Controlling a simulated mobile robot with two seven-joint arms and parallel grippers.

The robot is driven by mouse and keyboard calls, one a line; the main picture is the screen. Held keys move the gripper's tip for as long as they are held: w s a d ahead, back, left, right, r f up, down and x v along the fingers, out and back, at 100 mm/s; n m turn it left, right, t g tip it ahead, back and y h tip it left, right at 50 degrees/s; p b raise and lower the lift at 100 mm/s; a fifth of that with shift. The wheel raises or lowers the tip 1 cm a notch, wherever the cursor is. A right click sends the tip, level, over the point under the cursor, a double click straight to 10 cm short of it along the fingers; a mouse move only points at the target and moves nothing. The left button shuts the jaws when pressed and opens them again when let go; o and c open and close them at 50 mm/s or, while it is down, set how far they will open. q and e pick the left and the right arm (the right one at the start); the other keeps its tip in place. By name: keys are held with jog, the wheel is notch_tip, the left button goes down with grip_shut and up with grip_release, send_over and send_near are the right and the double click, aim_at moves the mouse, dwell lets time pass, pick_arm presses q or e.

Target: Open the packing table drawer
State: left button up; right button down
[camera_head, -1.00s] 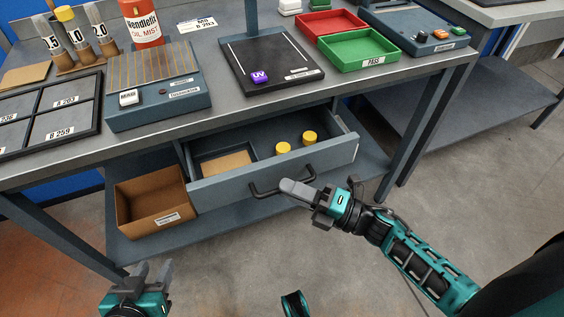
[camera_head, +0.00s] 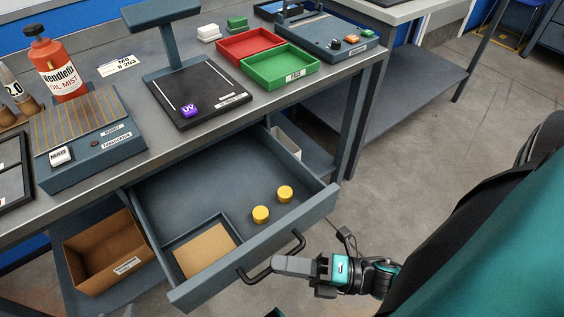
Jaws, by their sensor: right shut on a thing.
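The packing table drawer (camera_head: 262,250) stands well out from under the tabletop, its inside open to view. Its dark bar handle (camera_head: 255,275) is on the front panel. My right gripper (camera_head: 282,264) is shut on the handle, near the handle's right part; the fingers hide some of the bar. In the drawer are two yellow-capped items (camera_head: 273,204) and a small tray with a tan sheet (camera_head: 206,250). My left gripper is not in view.
A cardboard box (camera_head: 105,252) sits on the lower shelf left of the drawer. On the tabletop are a red tray (camera_head: 250,44), a green tray (camera_head: 279,67), a black stand base (camera_head: 200,92) and a red bottle (camera_head: 58,70). Open floor lies to the right.

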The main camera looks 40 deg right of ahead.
jog(key=c, duration=1.2)
grip_release()
jog(key=shift+o, duration=0.2)
jog(key=v, duration=1.3)
jog(key=shift+r, duration=0.1)
